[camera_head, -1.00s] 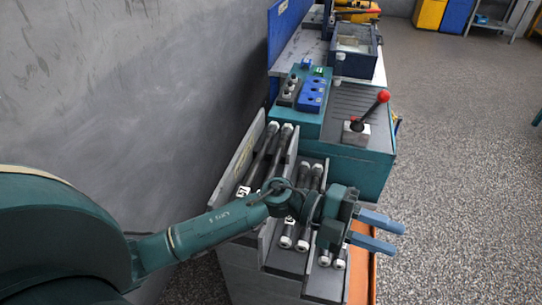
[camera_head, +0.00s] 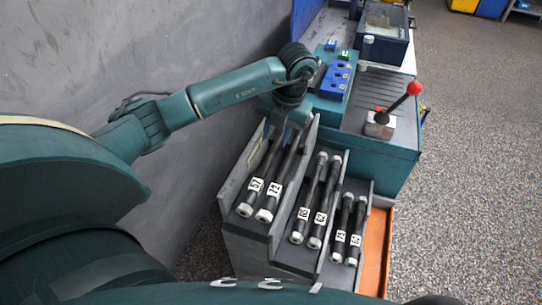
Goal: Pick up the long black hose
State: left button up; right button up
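Two long black hoses lie side by side in the left, longest compartment of the stepped rack (camera_head: 226,192), with light end fittings and white number labels: the left long hose (camera_head: 256,178) and the right long hose (camera_head: 283,174). My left gripper (camera_head: 288,122) is over the far end of this compartment, pointing down, and covers the hoses' far ends. Its fingertips are too dark and small to tell whether they are open or touch a hose. My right gripper is not in view.
Medium hoses (camera_head: 310,200) and short hoses (camera_head: 348,232) lie in the rack's other compartments, with upright dividers between. Behind stands a teal bench (camera_head: 378,155) with a red-knobbed lever (camera_head: 398,108) and a blue block (camera_head: 335,82). A grey wall (camera_head: 120,50) closes the left side; floor is clear at right.

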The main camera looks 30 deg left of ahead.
aim_at(272, 154)
pick_arm(q)
jog(key=shift+d+p+x, duration=0.15)
jog(key=shift+p+x, duration=0.2)
jog(key=shift+x, duration=1.35)
jog(key=shift+d+p+x, duration=0.15)
jog(key=shift+p+x, duration=0.2)
jog(key=shift+x, duration=1.3)
grip_shut()
